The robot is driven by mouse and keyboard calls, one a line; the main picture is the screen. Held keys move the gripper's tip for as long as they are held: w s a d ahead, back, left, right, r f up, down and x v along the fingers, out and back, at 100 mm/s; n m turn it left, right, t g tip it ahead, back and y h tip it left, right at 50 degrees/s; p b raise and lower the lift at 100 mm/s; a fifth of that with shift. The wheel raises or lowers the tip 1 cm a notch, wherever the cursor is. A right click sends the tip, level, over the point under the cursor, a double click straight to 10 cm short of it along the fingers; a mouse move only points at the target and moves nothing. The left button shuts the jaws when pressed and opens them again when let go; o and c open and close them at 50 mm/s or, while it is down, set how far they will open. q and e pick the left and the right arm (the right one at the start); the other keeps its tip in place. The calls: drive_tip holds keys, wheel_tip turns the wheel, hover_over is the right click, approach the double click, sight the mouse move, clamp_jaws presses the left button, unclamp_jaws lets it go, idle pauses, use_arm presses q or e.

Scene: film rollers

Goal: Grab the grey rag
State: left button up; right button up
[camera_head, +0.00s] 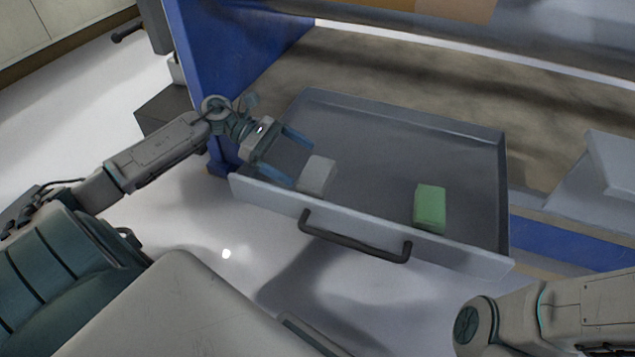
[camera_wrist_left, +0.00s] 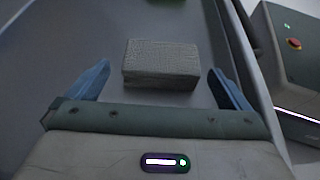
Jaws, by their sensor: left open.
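The grey rag (camera_head: 317,175) is a folded block lying in the open drawer (camera_head: 380,228), near its left end by the front wall. My left gripper (camera_head: 301,160) is open over the drawer's left part, just left of the rag. In the left wrist view the rag (camera_wrist_left: 161,65) lies ahead of the gripper (camera_wrist_left: 160,90), between the lines of its two blue fingers and apart from them. My right arm shows at the lower right of the head view, but its gripper is out of view.
A green block (camera_head: 430,207) lies in the drawer's right half. The drawer's front wall carries a dark handle (camera_head: 352,240). A blue side panel (camera_head: 222,62) stands behind my left arm. The drawer floor between rag and green block is clear.

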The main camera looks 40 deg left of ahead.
sight(315, 171)
use_arm(q)
drive_tip(key=shift+w+d+f, duration=0.15)
drive_tip(key=shift+d+f, duration=0.1)
drive_tip(key=shift+d, duration=0.35)
drive_tip(key=b+x, duration=0.3)
drive_tip(key=x, duration=0.1)
drive_tip(key=shift+b, duration=0.4)
drive_tip(key=shift+d+f, duration=0.15)
drive_tip(key=shift+d, duration=0.35)
drive_tip(key=shift+c, duration=0.2)
drive_tip(key=c, duration=0.6)
